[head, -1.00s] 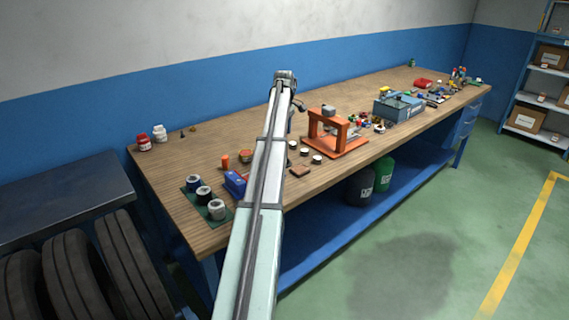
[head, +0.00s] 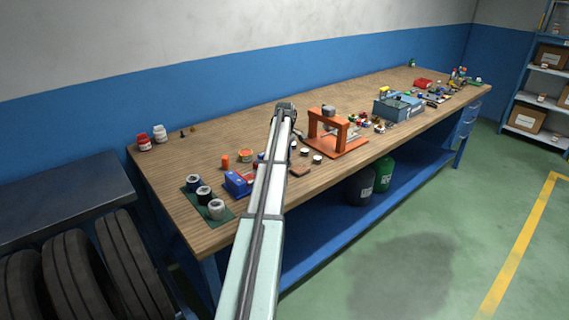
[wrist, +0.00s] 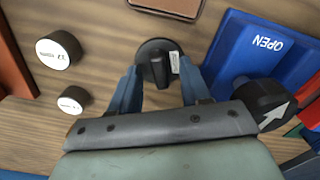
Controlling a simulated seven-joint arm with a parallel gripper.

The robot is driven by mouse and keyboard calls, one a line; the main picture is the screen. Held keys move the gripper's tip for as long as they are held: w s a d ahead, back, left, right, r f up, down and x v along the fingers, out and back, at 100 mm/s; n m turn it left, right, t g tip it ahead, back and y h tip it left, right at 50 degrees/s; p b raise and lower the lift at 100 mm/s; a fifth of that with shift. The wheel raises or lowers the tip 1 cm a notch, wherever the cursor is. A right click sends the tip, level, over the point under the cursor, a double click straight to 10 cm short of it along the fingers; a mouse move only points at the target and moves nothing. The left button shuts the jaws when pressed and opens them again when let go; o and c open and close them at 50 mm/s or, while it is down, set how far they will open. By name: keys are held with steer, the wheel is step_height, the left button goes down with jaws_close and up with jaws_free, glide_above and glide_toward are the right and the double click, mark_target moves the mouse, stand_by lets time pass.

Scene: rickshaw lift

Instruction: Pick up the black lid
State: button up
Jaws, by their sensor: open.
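The black lid (wrist: 150,47) is a round black disc with a raised grip and a small white label, lying on the wooden bench top in the wrist view. My gripper (wrist: 161,75) has two blue fingers, apart, one on each side of the lid's near part. The lid is not held, and I cannot tell whether a finger touches it. In the head view my arm's end (head: 286,108) is over the bench, and I cannot make out the lid there.
In the wrist view a blue box marked OPEN (wrist: 245,50) with a black arrow knob (wrist: 266,102) is close on the right. Two white-topped round pieces (wrist: 58,50) lie left. A brown block (wrist: 172,5) lies beyond. An orange stand (head: 340,140) is right of my arm.

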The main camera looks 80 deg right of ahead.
steer(key=shift+f, duration=0.2)
jaws_close()
stand_by(0.3)
step_height(320, 180, up, 9)
steer(key=shift+f, duration=0.1)
steer(key=w+d+r+n, duration=0.1)
steer(key=w+d+n, duration=0.1)
steer(key=w+n, duration=1.1)
steer(key=w, duration=0.4)
steer(key=shift+r, duration=0.35)
